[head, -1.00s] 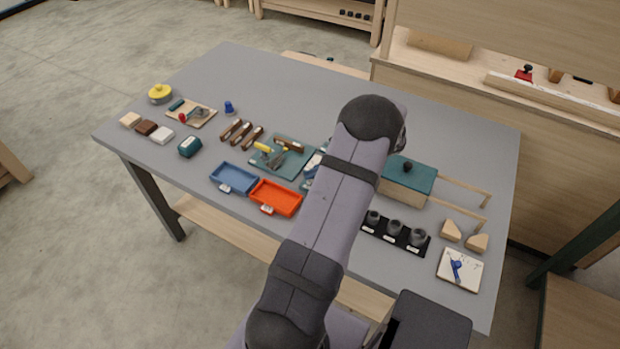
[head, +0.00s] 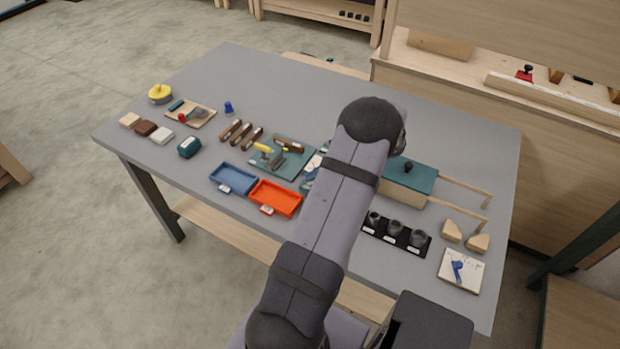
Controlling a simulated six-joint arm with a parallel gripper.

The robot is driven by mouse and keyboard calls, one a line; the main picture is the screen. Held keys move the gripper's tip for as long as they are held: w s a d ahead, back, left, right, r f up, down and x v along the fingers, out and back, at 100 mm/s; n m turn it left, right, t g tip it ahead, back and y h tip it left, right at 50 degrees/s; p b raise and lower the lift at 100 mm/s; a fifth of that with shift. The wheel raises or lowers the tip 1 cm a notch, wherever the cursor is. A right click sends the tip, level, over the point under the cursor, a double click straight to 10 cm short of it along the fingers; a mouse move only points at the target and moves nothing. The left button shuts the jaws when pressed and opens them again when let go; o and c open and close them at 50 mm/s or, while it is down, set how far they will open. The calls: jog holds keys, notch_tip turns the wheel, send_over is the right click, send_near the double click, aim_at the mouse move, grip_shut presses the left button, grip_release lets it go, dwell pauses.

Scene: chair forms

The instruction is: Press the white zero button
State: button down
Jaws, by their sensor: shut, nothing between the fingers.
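No white zero button can be made out in the head view; any marking that small is too fine to read. A small teal device (head: 190,147) with a pale face stands near the table's left front edge. A white block (head: 162,135) lies to its left, but I cannot tell any button on it. My gripper is not seen: my upper arm crosses the middle of the view and hides what lies behind it.
Blue (head: 234,179) and orange (head: 289,205) trays sit at the front edge. A green plate (head: 297,161) bears a yellow-and-grey tool. A green-lidded box (head: 411,177), a black cup holder (head: 416,252) and a white card (head: 474,272) lie right. The table's back (head: 270,75) is clear.

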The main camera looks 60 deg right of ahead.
jog(key=shift+r, duration=0.1)
jog(key=shift+r+p, duration=0.95)
jog(key=shift+r, duration=0.3)
jog(key=shift+r, duration=0.15)
jog(key=shift+r+p, duration=1.75)
jog(key=shift+r, duration=0.65)
